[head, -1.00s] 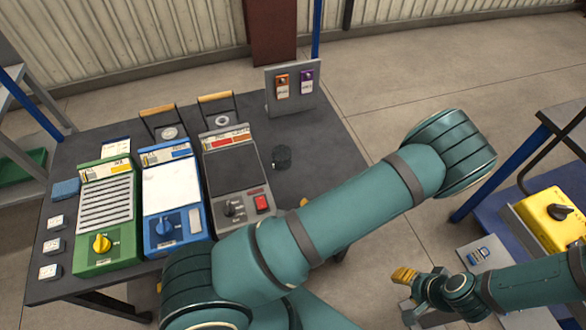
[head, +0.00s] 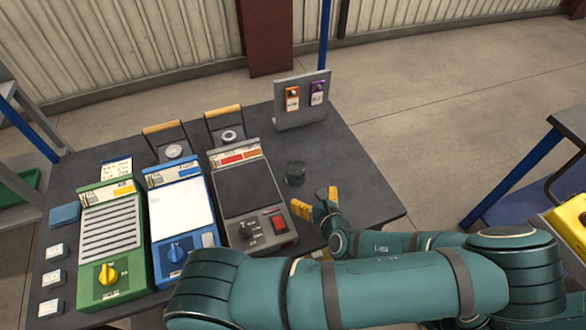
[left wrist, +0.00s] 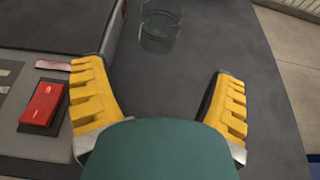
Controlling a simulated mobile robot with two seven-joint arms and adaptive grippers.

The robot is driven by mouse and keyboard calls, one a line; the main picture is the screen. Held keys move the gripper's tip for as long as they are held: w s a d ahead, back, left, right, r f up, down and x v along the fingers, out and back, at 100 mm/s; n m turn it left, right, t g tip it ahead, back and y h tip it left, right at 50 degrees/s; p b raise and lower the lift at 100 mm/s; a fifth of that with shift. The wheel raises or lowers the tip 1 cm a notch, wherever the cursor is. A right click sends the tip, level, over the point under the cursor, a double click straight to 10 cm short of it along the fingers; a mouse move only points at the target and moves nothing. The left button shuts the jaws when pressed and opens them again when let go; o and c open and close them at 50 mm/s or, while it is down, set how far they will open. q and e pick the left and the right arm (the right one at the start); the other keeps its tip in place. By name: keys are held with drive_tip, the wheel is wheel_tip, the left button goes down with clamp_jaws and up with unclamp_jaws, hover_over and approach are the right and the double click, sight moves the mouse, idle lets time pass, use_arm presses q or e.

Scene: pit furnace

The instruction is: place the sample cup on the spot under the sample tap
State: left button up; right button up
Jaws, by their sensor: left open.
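The sample cup (head: 295,173) looks like a small clear, dark-tinted glass. It stands upright on the dark table, right of the grey device. In the left wrist view, the cup (left wrist: 160,25) is at the top, beyond and between my fingertips, with a gap of bare table before it. My left gripper (head: 318,200) is open and empty, just in front of the cup and not touching it. Its yellow fingers also show spread in the left wrist view (left wrist: 160,78). I cannot make out a sample tap or its spot. My right gripper is not in view.
A grey device (head: 246,190) with a red switch is close left of the gripper. Blue (head: 181,215) and green (head: 112,245) devices stand further left. An upright panel (head: 301,101) with orange and purple units is behind the cup. The table's right part is clear.

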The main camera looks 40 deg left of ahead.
use_arm(q)
drive_tip(key=shift+w+a, duration=0.1)
drive_tip(key=shift+a, duration=0.1)
drive_tip(key=b, duration=0.2)
approach(292, 168)
drive_tip(key=shift+w+f, duration=0.1)
drive_tip(key=shift+f, duration=0.2)
drive_tip(key=shift+r+b+x, duration=0.15)
drive_tip(key=shift+b+x, duration=0.1)
drive_tip(key=shift+x, duration=1.4)
drive_tip(key=shift+r+b+x, duration=0.1)
drive_tip(key=shift+b+x, duration=0.15)
drive_tip(key=shift+x, duration=1.35)
drive_tip(key=shift+a, duration=0.15)
